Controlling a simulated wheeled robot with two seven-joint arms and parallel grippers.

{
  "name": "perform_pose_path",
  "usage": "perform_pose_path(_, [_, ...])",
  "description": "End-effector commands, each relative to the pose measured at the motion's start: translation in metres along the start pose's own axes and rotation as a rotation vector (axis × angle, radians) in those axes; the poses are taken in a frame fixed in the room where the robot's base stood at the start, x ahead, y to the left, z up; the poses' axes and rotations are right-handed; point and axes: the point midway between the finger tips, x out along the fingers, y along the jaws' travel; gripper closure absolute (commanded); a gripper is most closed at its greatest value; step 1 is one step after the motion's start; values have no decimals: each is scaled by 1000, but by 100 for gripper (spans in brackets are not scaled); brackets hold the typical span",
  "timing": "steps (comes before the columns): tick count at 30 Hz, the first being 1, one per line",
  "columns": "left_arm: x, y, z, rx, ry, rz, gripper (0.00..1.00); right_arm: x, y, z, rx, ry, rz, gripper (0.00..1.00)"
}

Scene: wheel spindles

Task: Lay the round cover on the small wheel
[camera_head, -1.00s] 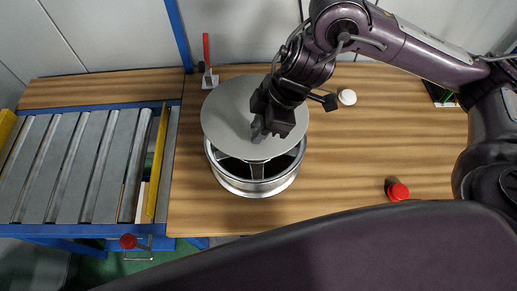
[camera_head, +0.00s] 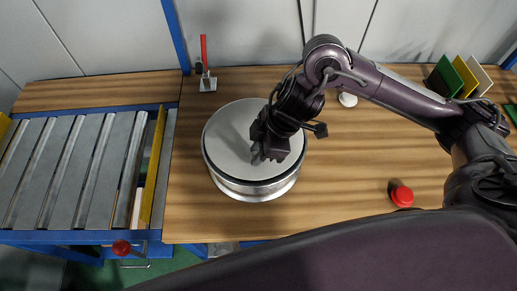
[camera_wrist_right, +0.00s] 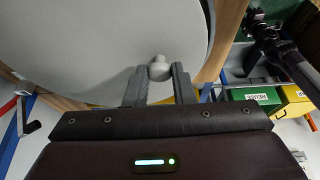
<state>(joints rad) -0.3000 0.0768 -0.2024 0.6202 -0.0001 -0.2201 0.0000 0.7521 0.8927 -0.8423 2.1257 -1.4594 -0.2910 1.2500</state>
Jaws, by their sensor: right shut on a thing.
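The round cover (camera_head: 230,140) is a flat grey disc lying over the small wheel (camera_head: 250,189), a silver rim on the wooden table. The disc looks about level and nearly centred, with a dark edge of the wheel showing around it. Whether it rests fully on the rim I cannot tell. My right gripper (camera_head: 262,157) is above the disc, its fingers shut on the cover's knob. In the right wrist view the knob (camera_wrist_right: 159,69) sits between the fingertips, with the disc (camera_wrist_right: 90,45) beyond. My left gripper is not in view.
A roller conveyor (camera_head: 75,170) with a yellow rail is at the left. A red-handled clamp (camera_head: 206,70) stands behind the wheel. A white round piece (camera_head: 347,99) and a red button (camera_head: 402,196) are to the right. Coloured plates (camera_head: 462,78) stand at the back right.

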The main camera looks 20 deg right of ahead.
Motion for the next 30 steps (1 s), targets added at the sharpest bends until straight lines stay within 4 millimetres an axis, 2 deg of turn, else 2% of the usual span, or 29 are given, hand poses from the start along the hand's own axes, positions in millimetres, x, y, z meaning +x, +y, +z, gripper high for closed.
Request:
perform_pose_path(6, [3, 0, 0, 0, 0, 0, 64, 7, 0, 3, 1, 0, -1, 100])
perform_pose_path(7, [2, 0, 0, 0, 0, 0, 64, 6, 0, 3, 1, -1, -1, 74])
perform_pose_path(11, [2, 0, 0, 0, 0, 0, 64, 6, 0, 3, 1, -1, -1, 56])
perform_pose_path(22, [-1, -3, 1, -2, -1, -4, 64, 0, 0, 0, -1, 1, 1, 56])
perform_pose_path(26, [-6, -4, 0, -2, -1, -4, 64, -20, 2, -1, -1, -1, 7, 56])
perform_pose_path(30, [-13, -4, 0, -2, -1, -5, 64, -51, 2, -1, -2, -2, 8, 56])
